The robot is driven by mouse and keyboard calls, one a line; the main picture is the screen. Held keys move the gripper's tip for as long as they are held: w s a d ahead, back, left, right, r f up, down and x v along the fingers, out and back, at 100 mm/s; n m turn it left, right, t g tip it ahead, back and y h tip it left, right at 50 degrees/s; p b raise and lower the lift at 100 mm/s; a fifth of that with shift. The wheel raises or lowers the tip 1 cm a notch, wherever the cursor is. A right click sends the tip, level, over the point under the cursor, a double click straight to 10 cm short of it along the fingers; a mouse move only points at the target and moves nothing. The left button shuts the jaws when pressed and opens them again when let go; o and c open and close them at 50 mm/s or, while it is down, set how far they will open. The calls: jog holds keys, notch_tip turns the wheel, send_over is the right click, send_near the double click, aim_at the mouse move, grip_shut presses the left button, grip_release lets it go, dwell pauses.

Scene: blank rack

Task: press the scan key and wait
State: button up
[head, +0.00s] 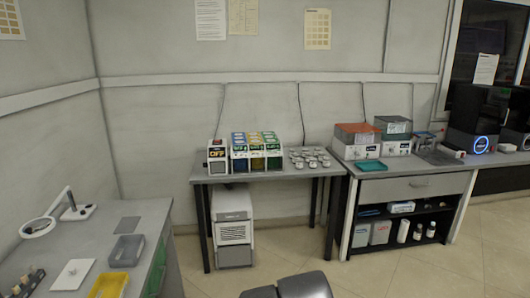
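I cannot make out a key marked as the scan key. On the middle table stands a small white device (217,155) with a dark top and a dark display with orange letters that seem to read OFF. Next to it is a rack of several coloured blocks (257,150) in blue, green and yellow. At the far right is a black machine (478,125) with a glowing blue ring. Any keys on these devices are too small to tell. My gripper is not in view; only grey parts of my own body show at the bottom edge.
The middle table (222,178) also holds several small round metal pieces (310,158); a white unit (234,225) stands beneath. A right bench (416,187) carries orange-lidded and grey-lidded boxes. A left bench (84,240) holds a lamp and trays. Floor before the middle table is open.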

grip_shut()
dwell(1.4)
